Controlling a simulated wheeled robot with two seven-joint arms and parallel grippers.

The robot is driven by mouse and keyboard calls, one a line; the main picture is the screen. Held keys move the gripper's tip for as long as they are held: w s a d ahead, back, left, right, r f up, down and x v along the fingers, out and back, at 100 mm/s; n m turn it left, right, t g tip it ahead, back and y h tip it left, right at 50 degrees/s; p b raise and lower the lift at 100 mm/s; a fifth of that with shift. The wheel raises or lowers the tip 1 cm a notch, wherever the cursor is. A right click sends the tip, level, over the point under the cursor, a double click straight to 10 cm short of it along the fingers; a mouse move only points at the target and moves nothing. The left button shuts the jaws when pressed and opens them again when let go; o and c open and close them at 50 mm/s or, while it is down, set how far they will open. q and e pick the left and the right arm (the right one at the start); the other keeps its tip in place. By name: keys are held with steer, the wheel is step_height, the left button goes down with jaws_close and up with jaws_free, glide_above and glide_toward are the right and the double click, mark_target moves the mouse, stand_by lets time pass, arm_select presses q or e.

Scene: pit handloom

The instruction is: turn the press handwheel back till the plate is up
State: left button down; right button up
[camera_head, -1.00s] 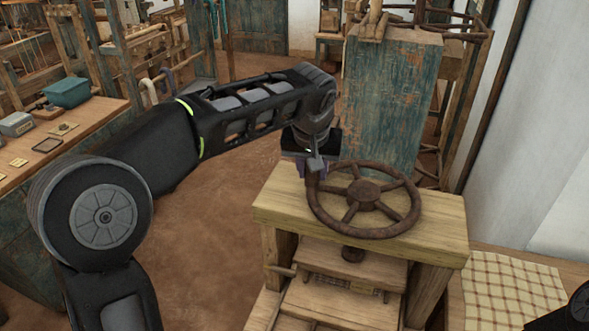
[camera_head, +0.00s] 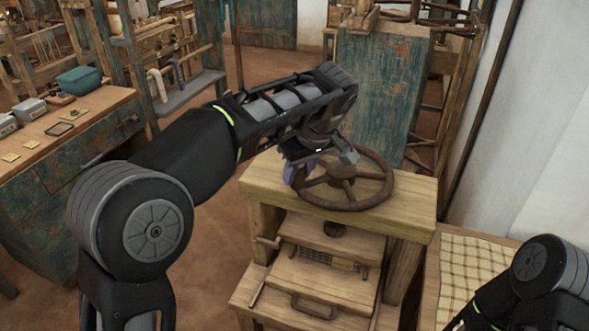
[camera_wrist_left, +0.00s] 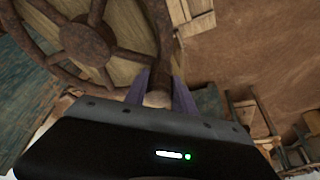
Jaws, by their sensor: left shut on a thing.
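The rusty brown press handwheel (camera_head: 380,192) lies flat above the pale wooden top beam (camera_head: 412,194) of the press. My left gripper (camera_head: 300,174) is at the left side of its rim, coming down from above. In the left wrist view, the purple fingers (camera_wrist_left: 160,92) are shut on the wheel's upright handle (camera_wrist_left: 157,97), beside the rim. The screw (camera_head: 335,230) runs down under the beam to the wooden plate (camera_head: 332,243), which sits between the posts. A small gap shows between plate and lower board. My right gripper is out of view.
A lower board with a metal handle (camera_head: 314,305) is under the plate. A checked cloth (camera_head: 470,270) lies right of the press, near my right arm (camera_head: 550,265). A worn blue-green cabinet (camera_head: 375,95) stands behind. A workbench (camera_head: 90,125) is at the left.

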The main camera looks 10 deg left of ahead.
arm_select(q)
steer(key=shift+s+d, duration=0.15)
stand_by(0.3)
steer(key=c, duration=1.1)
jaws_free()
steer(key=shift+o, duration=0.2)
steer(key=shift+s+d+r, duration=0.1)
steer(key=shift+r, duration=0.3)
steer(key=p+v, duration=0.4)
steer(key=v, duration=0.3)
